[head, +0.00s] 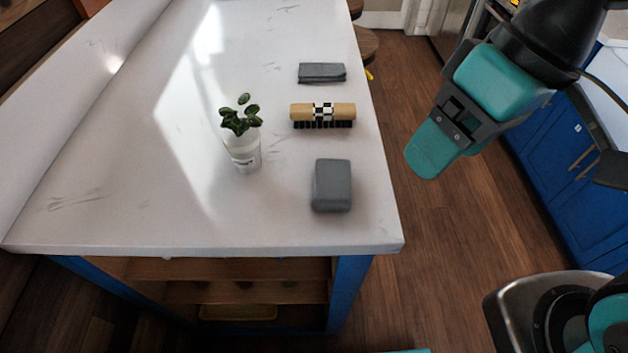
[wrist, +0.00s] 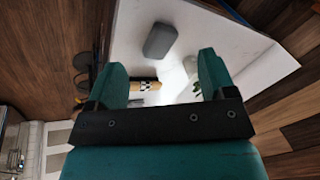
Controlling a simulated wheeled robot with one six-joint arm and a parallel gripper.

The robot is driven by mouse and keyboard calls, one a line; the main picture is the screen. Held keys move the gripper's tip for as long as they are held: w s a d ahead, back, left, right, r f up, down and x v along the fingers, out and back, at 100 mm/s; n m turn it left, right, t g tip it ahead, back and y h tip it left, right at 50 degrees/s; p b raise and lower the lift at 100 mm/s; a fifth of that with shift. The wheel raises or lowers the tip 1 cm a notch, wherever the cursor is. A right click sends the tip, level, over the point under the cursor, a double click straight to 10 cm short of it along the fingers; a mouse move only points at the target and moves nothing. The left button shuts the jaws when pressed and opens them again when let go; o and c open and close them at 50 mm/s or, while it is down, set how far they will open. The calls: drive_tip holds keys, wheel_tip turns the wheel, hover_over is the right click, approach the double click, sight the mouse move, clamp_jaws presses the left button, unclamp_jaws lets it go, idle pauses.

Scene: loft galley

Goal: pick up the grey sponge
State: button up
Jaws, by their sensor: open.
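The grey sponge (head: 332,186), a rounded block, lies flat near the right edge of the white countertop (head: 120,200). It also shows in the wrist view (wrist: 160,40), at the upper middle, beyond the fingertips. My gripper (head: 440,152) is over the floor to the right of the counter, apart from the sponge. In the wrist view its two teal fingers are spread apart and nothing is between them (wrist: 162,82).
A wooden brush (head: 308,112) with dark bristles and a checkered band lies behind the sponge. A folded grey cloth (head: 321,72) lies farther back. A potted plant (head: 245,152) stands left of the sponge. The counter's left part is clear.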

drive_tip(key=shift+o, duration=1.1)
drive_tip(key=w+a+m+h, duration=0.2)
drive_tip(key=w+a+m, duration=0.1)
drive_tip(key=w, duration=0.2)
drive_tip(key=shift+w+a+r, duration=0.25)
drive_tip(key=shift+w+a, duration=0.1)
drive_tip(key=m+h+p, duration=0.2)
drive_tip(key=m+p, duration=0.1)
drive_tip(key=m, duration=0.2)
hover_over(333, 175)
wheel_tip(333, 175, down, 11)
drive_tip(key=shift+f, duration=0.2)
drive_tip(key=shift+f+p, duration=0.95)
drive_tip(key=shift+f, duration=2.15)
drive_tip(key=c, duration=1)
